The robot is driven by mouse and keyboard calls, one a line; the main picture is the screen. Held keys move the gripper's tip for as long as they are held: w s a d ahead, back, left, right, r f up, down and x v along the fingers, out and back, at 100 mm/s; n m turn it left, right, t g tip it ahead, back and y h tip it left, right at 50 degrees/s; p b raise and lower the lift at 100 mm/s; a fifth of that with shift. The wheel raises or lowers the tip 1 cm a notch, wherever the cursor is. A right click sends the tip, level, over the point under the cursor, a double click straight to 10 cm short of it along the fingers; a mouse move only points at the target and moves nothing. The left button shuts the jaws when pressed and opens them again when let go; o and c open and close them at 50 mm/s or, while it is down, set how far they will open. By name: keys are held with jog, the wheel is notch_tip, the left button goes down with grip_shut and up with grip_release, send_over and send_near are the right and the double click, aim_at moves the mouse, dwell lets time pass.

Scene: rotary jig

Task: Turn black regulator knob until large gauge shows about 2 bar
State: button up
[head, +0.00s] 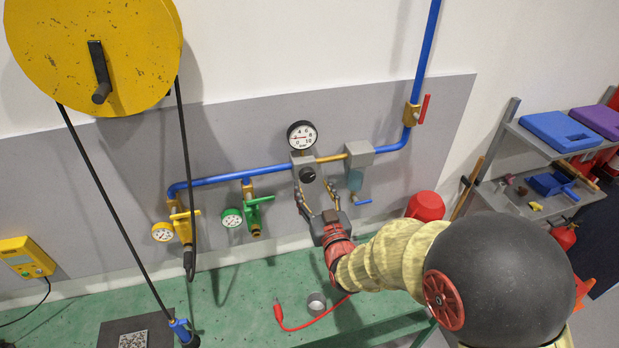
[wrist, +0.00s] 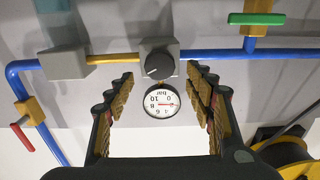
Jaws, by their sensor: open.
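The black regulator knob (head: 307,174) sits on a grey block on the blue pipe line. In the wrist view the knob (wrist: 159,66) lies just ahead of the fingertips, roughly between them. The large gauge (head: 302,135) is mounted above the knob, with a white dial and a red needle. In the wrist view the gauge (wrist: 162,104) appears upside down; its needle lies near the 0 end, though the exact reading is too small to tell. My gripper (head: 318,201) is open and empty, in front of and slightly below the knob. No contact with the knob shows.
A yellow valve with a small gauge (head: 163,232) and a green one (head: 232,218) hang left of the regulator. A filter bowl (head: 355,180) is close on the right.

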aim_at(309, 177)
jog(key=shift+p+x, duration=0.5)
jog(key=shift+x, duration=1.7)
jog(key=c, duration=0.3)
jog(key=c, duration=0.8)
jog(key=shift+c, duration=0.3)
jog(key=m+b, duration=0.1)
jog(key=b, duration=0.1)
jog(key=shift+f+b, duration=0.1)
jog(key=shift+b, duration=0.2)
jog(key=o, duration=1.2)
jog(key=shift+c, duration=0.2)
